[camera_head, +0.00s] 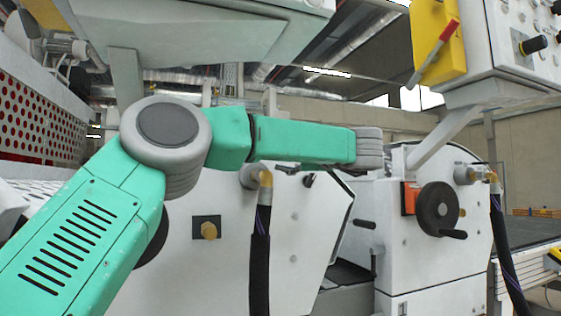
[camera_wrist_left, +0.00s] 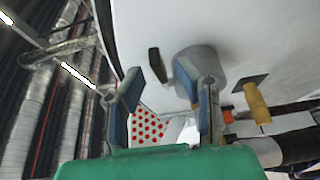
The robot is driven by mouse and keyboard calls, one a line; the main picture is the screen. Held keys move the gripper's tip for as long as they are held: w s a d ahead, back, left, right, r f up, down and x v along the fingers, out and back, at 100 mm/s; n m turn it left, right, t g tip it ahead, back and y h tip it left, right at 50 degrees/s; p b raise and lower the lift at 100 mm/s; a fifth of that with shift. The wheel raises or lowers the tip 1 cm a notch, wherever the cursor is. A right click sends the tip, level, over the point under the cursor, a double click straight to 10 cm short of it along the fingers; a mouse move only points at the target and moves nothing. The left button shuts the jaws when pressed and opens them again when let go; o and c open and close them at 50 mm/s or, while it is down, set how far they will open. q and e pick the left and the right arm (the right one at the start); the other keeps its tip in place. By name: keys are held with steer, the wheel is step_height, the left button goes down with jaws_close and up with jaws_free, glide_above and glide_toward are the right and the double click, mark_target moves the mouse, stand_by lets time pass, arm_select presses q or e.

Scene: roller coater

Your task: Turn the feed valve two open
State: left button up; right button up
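No label marks feed valve two, so I cannot tell which fitting it is. In the left wrist view a grey cylinder (camera_wrist_left: 203,62) and a short black lever (camera_wrist_left: 157,65) stand on a white panel just beyond the fingertips. My left gripper (camera_wrist_left: 162,88) is open, its fingers apart with nothing between them. The right finger overlaps the cylinder in the picture; contact cannot be told. A brass knob on a dark plate (camera_wrist_left: 257,103) lies to the right; a similar brass knob (camera_head: 208,230) shows in the head view. There my left gripper cannot be made out. My right gripper is not in view.
White machine housings (camera_head: 300,235) fill the middle. A black hose (camera_head: 260,265) hangs from a brass elbow. A black handwheel (camera_head: 438,208) is at right. A yellow box with a red-tipped lever (camera_head: 435,50) is above. A red-dotted panel (camera_head: 40,120) stands left.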

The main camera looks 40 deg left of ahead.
arm_select(q)
steer(key=d, duration=1)
steer(key=shift+s+d+f, duration=0.2)
steer(key=shift+s, duration=0.05)
steer(key=a+p, duration=0.3)
steer(key=a, duration=0.1)
steer(key=w+a+n+g+p, duration=0.1)
steer(key=a+p, duration=0.3)
steer(key=a+g+p, duration=0.1)
steer(key=a+p, duration=0.3)
steer(key=shift+w+r, duration=0.1)
steer(key=shift+w, duration=0.05)
steer(key=shift+d, duration=0.1)
jaws_close()
